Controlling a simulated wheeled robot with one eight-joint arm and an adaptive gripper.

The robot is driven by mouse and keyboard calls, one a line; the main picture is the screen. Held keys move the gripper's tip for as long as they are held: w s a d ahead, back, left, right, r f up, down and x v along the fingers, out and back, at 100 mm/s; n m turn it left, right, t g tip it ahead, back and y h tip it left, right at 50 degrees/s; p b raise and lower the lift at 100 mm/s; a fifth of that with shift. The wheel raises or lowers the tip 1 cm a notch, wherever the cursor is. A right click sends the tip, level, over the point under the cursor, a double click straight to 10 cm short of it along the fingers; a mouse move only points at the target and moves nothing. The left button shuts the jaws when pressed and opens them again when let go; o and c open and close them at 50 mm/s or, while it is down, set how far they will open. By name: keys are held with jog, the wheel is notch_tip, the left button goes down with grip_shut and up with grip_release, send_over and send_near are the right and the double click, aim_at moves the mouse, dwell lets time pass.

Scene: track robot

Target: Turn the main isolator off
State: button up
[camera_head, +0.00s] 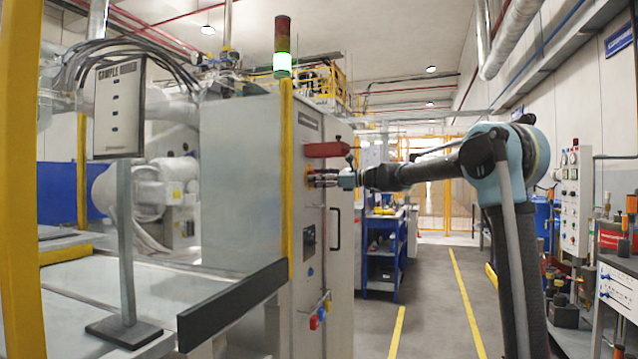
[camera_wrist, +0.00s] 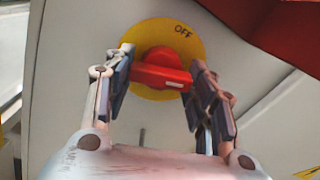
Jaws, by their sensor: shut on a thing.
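The main isolator is a red rotary knob (camera_wrist: 160,72) on a round yellow plate (camera_wrist: 190,42) on the pale cabinet face. The word OFF is printed on the plate's upper right. The knob's bar lies nearly level across the picture, and its white mark is at the right end, away from OFF. My gripper (camera_wrist: 162,60) has one finger at each end of the bar and is shut on it. In the head view my gripper (camera_head: 322,180) reaches the cabinet's front from the right, and the knob is mostly hidden there.
A red part (camera_head: 327,149) juts from the cabinet (camera_head: 245,180) just above my gripper. A black door handle (camera_head: 336,228) and small coloured fittings (camera_head: 318,316) are lower down. A blue cart (camera_head: 384,250) stands behind. The aisle floor (camera_head: 432,300) is clear.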

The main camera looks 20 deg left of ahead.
jog(key=n, duration=0.7)
jog(key=shift+w, duration=0.15)
jog(key=n, duration=0.3)
jog(key=shift+n, duration=2)
jog(key=o, duration=0.8)
jog(key=shift+c, duration=0.2)
jog(key=d, duration=1.2)
jog(key=shift+s, duration=0.4)
